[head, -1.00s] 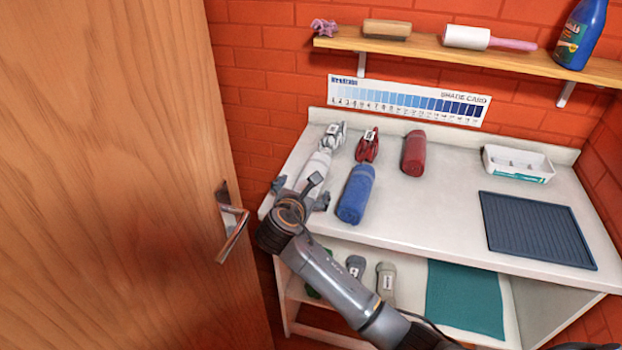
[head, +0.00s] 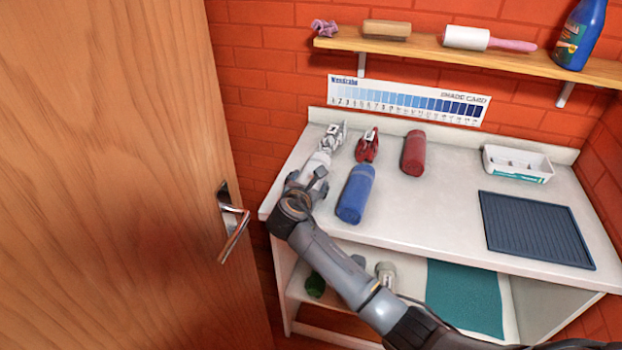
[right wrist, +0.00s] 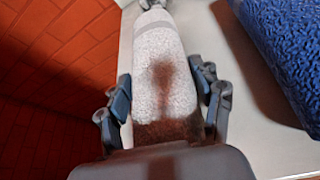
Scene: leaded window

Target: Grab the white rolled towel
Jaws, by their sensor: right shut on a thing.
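The white rolled towel (head: 316,163) lies on the left part of the pale counter, mostly hidden behind my right gripper in the head view. In the right wrist view the towel (right wrist: 158,75) runs lengthwise between the two fingers, with a dark shadow on its near part. My right gripper (head: 308,180) is shut on the towel, one finger on each side; in the wrist view its fingers (right wrist: 163,95) flank it closely. My left gripper is not in view.
A blue rolled towel (head: 356,194) lies close to the right of my gripper. A red towel (head: 414,153), a red bundle (head: 367,145), a white caddy (head: 517,164) and a dark ribbed mat (head: 537,230) are on the counter (head: 430,215). A wooden door (head: 110,180) stands at the left.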

